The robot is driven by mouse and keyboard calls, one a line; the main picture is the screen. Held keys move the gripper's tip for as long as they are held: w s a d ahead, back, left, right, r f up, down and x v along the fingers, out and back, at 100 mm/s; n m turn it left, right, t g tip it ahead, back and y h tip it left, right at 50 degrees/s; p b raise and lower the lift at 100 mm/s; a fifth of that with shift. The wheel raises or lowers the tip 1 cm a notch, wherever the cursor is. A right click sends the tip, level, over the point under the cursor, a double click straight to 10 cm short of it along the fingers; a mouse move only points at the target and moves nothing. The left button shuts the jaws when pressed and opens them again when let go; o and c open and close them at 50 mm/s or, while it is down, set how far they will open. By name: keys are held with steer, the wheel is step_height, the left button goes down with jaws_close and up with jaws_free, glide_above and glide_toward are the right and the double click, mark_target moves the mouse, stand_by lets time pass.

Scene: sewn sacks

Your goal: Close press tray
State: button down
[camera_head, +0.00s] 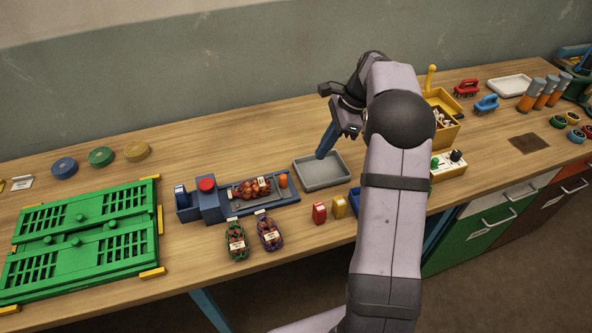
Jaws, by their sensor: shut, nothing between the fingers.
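The blue press (209,200) stands left of centre near the bench's front, with a red button (206,184) on top. Its tray (288,198) is drawn out to the right. A netted sack of reddish-brown contents (251,188) lies on the tray, with an orange round piece (283,181) at its right end. My gripper (321,154) is shut and empty, its blue fingers pointing down over the grey tray, right of the press tray and apart from it. Whether the fingertips touch the grey tray cannot be told.
The shallow grey tray (312,184) lies right of the press. Two netted packs (236,241) (270,234) lie in front of the press. Bench behind the press is clear.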

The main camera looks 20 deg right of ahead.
mark_target(268, 184)
steer(key=p+x, duration=0.2)
steer(key=x, duration=0.6)
steer(key=shift+s+a+f, duration=0.1)
steer(key=shift+a+f, duration=0.1)
steer(key=a+p, duration=0.2)
steer(key=shift+w+a+f, duration=0.1)
steer(key=shift+w+a, duration=0.3)
steer(key=shift+w+a+f, duration=0.15)
steer(key=shift+a, duration=0.4)
steer(key=a+p, duration=0.1)
steer(key=a, duration=0.6)
steer(key=shift+a, duration=0.1)
steer(key=shift+a, duration=0.1)
